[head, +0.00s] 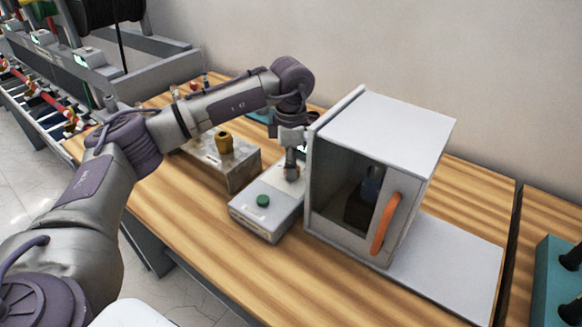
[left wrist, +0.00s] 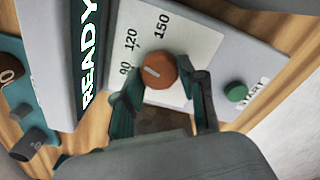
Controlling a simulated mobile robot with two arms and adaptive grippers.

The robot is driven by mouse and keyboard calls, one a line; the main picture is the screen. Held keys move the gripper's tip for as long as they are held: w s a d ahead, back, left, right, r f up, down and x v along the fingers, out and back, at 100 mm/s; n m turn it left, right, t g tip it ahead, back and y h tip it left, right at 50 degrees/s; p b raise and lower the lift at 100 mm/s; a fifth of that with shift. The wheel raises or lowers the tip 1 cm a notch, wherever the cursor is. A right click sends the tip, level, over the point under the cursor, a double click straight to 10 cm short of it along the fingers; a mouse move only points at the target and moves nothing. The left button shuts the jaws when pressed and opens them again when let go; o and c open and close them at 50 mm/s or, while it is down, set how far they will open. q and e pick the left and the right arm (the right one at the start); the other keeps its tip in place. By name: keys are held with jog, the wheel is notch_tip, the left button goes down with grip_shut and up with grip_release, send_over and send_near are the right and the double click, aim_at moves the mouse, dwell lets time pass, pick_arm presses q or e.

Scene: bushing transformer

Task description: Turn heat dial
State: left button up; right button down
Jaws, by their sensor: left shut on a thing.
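The heat dial (left wrist: 160,71) is a round brown-orange knob with a pale mark, on a light panel with the numbers 90, 120 and 150 in the left wrist view. In the head view it is mostly hidden behind my gripper. My left gripper (left wrist: 162,92) has its two fingers on either side of the dial and is shut on it. In the head view the left gripper (head: 291,172) points down onto the grey control box (head: 262,222). The box also has a green START button (head: 263,200), which shows in the left wrist view (left wrist: 236,92). My right gripper is not in view.
A white cabinet (head: 405,128) with a glass door and orange handle stands right of the control box. A READY display (left wrist: 88,50) is beside the dial panel. The front wooden table (head: 185,215) has clear room.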

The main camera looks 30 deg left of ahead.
pick_arm(q)
jog(key=shift+w+m, duration=0.1)
jog(key=shift+m, duration=0.5)
jog(key=shift+r+m, duration=0.1)
jog(key=shift+m, duration=0.2)
jog(key=o, duration=1.1)
jog(key=shift+o, duration=0.2)
notch_tip(320, 180, up, 12)
